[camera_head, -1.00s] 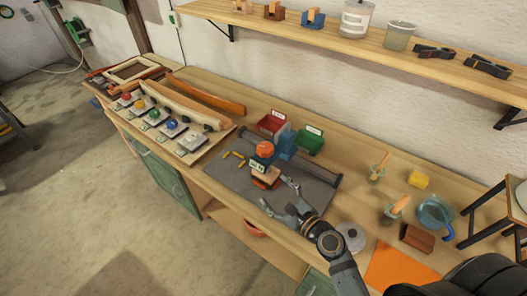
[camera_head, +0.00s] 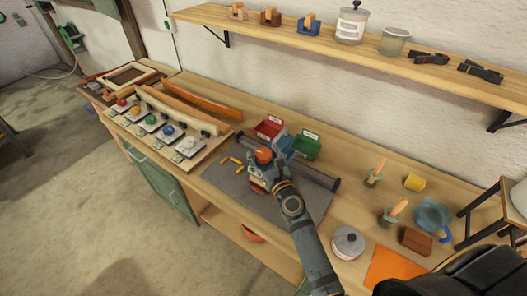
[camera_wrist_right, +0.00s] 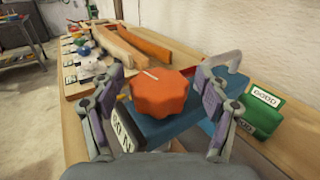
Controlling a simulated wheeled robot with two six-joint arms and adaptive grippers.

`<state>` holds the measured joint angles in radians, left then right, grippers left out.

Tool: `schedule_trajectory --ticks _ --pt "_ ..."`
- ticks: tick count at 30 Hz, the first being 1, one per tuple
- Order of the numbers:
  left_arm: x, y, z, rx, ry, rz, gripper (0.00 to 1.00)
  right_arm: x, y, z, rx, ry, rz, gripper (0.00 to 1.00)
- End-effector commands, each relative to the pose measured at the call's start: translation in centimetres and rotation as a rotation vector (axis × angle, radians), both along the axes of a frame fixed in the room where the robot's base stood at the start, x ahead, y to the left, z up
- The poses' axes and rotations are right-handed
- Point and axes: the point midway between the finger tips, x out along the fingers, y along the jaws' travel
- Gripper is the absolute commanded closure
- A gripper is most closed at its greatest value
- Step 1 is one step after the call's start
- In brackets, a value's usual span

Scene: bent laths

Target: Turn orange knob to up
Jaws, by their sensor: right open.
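The orange knob (camera_head: 264,154) is a scalloped disc on a blue device (camera_wrist_right: 150,130) on the workbench's grey mat. In the right wrist view the knob (camera_wrist_right: 160,97) sits between the two spread fingers, with a short white mark near its far edge slanting to the left. My right gripper (camera_head: 262,166) is open around the knob, with a finger on each side; I cannot tell whether they touch it. In the head view the gripper hides much of the device. My left gripper is not in view.
Red (camera_head: 268,129) and green (camera_head: 306,146) bins stand just behind the device. A dark bar (camera_head: 318,177) lies along the mat's (camera_head: 225,178) right side. A board with several coloured knobs (camera_head: 160,132) is to the left. Yellow pieces (camera_head: 235,160) lie on the mat.

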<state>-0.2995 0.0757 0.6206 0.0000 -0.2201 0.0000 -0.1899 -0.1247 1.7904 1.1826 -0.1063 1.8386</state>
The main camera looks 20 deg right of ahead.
Motion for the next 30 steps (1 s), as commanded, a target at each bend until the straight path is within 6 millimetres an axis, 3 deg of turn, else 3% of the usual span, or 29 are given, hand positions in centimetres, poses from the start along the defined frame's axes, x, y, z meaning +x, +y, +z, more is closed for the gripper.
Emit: schedule_trajectory --ticks 8,21,30 --pt "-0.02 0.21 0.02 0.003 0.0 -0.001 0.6 0.26 0.02 0.0 -0.001 0.0 0.0 0.24" --pt "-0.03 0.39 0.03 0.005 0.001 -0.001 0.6 0.23 0.02 -0.01 -0.001 0.0 0.0 0.8" --pt "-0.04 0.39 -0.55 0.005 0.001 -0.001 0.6 0.23 -0.04 -0.2 -0.004 0.0 0.051 0.8"
